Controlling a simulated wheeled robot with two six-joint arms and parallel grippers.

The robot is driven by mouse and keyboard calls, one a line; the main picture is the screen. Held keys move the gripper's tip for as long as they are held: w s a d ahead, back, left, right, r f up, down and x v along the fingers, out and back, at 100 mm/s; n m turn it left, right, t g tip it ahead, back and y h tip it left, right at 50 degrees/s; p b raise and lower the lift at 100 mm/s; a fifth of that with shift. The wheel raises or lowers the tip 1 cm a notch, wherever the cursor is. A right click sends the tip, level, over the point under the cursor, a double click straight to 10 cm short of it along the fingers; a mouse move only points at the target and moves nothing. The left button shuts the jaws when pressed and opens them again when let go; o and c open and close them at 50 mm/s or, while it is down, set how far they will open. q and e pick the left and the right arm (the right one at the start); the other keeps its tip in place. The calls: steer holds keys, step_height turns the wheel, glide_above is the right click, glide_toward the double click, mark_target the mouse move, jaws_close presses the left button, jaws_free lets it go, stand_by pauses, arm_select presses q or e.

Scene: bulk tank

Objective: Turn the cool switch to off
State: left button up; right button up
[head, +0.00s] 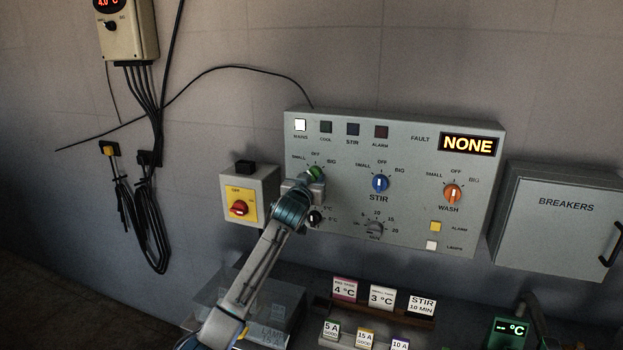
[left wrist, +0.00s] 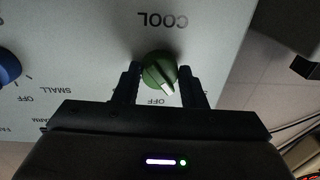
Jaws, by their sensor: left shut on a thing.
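The cool switch is a green knob (head: 316,173) on the grey control panel (head: 425,222), at the upper left of its row of knobs. In the left wrist view, seen upside down, the green knob (left wrist: 158,70) sits between the "COOL" and "OFF" labels. Its white pointer slants down and right there, slightly to the right of "OFF", on the "SMALL" side. My left gripper (head: 306,181) is at the knob, with one dark finger on each side, shut on it. The gripper hides part of the knob in the head view. My right gripper is not in view.
The blue stir knob (head: 380,183) and orange wash knob (head: 453,193) are to the right. A red switch on a yellow plate (head: 239,208) is left. Small dials sit below the gripper. Label cards (head: 381,297) stand below the panel. The breakers box (head: 560,220) is far right.

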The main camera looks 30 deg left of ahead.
arm_select(q)
steer(key=shift+a+m+p, duration=0.15)
steer(key=shift+m+p, duration=1.7)
steer(key=shift+m, duration=1.95)
steer(key=o, duration=1)
steer(key=shift+s, duration=0.1)
